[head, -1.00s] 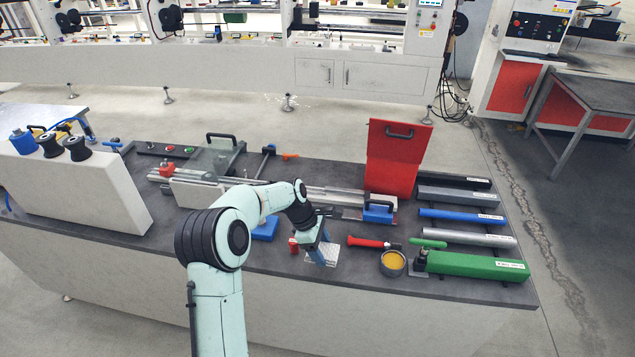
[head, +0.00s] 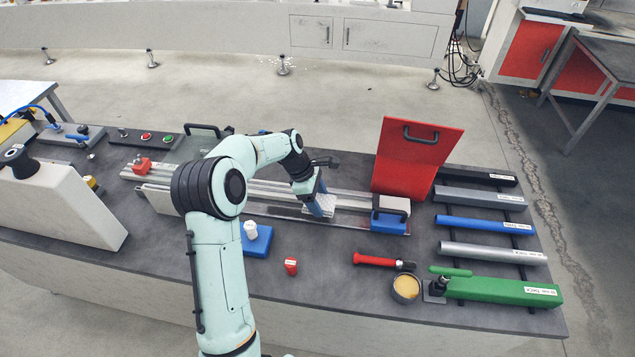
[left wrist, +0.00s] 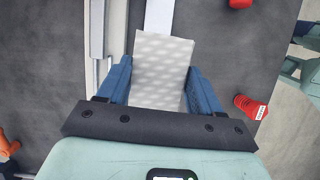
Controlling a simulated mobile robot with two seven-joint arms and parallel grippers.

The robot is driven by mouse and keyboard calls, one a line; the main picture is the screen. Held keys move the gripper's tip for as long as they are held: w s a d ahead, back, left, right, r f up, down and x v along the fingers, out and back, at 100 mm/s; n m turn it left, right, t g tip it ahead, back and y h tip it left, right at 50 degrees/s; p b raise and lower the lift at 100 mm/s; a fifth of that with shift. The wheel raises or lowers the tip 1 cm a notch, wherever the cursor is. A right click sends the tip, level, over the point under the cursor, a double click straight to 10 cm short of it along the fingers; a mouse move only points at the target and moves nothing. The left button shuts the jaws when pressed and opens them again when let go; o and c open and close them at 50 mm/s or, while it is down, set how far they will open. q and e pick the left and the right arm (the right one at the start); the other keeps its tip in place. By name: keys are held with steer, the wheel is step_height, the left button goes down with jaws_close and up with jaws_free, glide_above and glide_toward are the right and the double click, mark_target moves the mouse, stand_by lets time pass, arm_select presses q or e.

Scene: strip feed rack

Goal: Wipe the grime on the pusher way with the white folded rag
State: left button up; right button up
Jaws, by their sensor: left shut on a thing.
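My left gripper (head: 317,200) is shut on the white folded rag (head: 322,212). The rag hangs down from the fingers over the front side of the long metal pusher way (head: 350,207). I cannot tell whether it touches the surface. In the left wrist view the patterned rag (left wrist: 161,62) sits between the two blue fingers, beside pale rails (left wrist: 98,28). A dark strip (head: 280,212) runs along the way just left of the rag; I cannot tell whether it is grime. My right gripper is not in view.
A blue block with a black handle (head: 389,216) and an upright red panel (head: 415,160) stand to the right. In front lie a red-handled tool (head: 378,260), a round tin (head: 406,288), a small red piece (head: 291,266) and a blue block (head: 257,240). Coloured bars fill the right end.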

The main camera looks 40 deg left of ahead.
arm_select(q)
steer(key=shift+w+a, duration=0.2)
steer(key=shift+w, duration=0.05)
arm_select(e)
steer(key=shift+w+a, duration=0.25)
arm_select(q)
steer(key=shift+s+d+r, duration=0.1)
steer(key=shift+s, duration=0.05)
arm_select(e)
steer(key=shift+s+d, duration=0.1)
arm_select(q)
steer(key=shift+d, duration=0.1)
step_height(320, 180, down, 4)
steer(key=shift+f+b, duration=0.15)
steer(key=shift+b, duration=0.35)
steer(key=shift+f, duration=0.2)
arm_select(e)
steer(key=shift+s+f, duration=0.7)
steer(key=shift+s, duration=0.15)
arm_select(q)
steer(key=shift+w, duration=0.2)
